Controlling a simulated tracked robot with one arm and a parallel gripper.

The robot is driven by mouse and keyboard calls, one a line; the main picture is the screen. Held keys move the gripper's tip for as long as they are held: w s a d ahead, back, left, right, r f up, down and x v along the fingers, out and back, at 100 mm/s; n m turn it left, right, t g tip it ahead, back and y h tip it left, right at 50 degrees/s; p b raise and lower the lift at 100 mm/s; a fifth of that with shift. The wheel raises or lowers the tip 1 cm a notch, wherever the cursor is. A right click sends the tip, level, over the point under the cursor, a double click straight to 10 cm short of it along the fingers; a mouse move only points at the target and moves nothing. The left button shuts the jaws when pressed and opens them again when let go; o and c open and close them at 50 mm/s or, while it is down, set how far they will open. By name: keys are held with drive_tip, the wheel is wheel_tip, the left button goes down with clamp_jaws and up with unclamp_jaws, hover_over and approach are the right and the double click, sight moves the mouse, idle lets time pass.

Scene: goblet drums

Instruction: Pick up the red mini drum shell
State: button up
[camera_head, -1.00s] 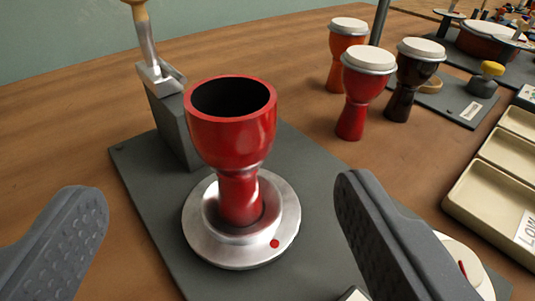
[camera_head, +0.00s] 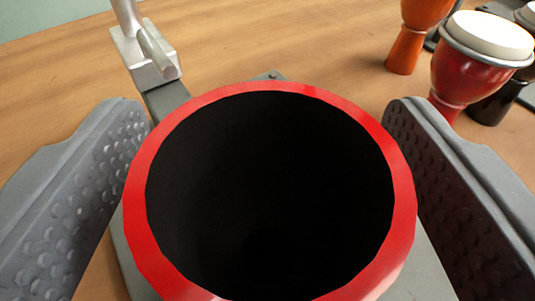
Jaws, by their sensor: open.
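The red mini drum shell (camera_head: 404,200) fills the lower middle of the view, its open top facing me with a red rim around a dark hollow. My gripper (camera_head: 268,185) is open, with one dimpled grey pad on each side of the shell. The left pad is close to the rim, and the right pad is close to the rim on the other side. I cannot tell whether either pad touches it.
A metal lever clamp (camera_head: 150,58) on a grey post stands behind the shell at upper left. At upper right stand an orange drum (camera_head: 407,45), a red drum with a white head (camera_head: 470,65) and a dark drum. Wooden tabletop (camera_head: 300,45) between them is clear.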

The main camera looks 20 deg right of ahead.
drive_tip(key=shift+w+d+f, duration=0.15)
drive_tip(key=shift+w+d, duration=0.05)
drive_tip(key=shift+w, duration=0.45)
drive_tip(key=c, duration=1.1)
drive_tip(key=shift+c, duration=0.2)
